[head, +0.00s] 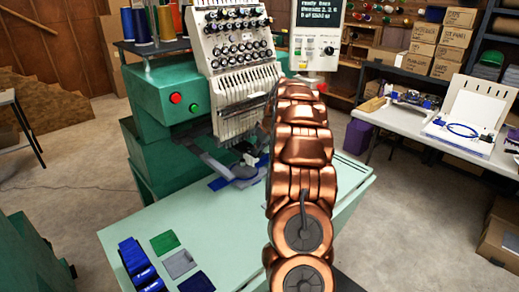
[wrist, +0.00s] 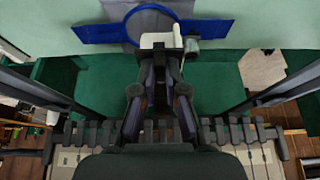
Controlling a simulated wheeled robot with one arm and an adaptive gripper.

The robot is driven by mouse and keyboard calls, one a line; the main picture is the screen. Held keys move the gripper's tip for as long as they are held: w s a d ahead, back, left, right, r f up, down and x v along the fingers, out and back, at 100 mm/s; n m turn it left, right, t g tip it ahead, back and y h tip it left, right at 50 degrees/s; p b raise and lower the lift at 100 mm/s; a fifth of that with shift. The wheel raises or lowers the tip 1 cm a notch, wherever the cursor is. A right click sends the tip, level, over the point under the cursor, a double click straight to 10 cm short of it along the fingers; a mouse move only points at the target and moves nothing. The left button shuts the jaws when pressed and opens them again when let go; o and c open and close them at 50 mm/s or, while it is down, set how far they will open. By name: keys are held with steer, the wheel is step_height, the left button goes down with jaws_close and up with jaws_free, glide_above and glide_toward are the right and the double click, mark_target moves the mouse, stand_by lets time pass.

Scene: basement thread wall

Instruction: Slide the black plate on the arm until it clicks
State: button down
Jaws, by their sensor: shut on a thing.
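My gripper (wrist: 160,78) shows in the wrist view with its two dark fingers closed together on a small dark piece, which looks like the black plate (wrist: 163,62); its edges are hard to tell from the fingers. A white block (wrist: 158,40), the end of the machine's lower arm, lies just beyond the fingertips. I cannot tell whether the plate touches it. A blue hoop (wrist: 90,34) with flat side tabs lies around and below that end; it also shows in the head view (head: 219,184). In the head view my copper arm hides most of the gripper and the plate.
The green embroidery machine (head: 160,95) stands on a pale green table (head: 130,235), its white needle head (head: 235,45) close above the work. Grey bracket arms (head: 213,166) reach in from the left.

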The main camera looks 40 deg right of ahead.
steer(key=shift+w, duration=0.25)
steer(key=c, duration=1.1)
jaws_free()
steer(key=shift+c, duration=0.2)
steer(key=v, duration=1.2)
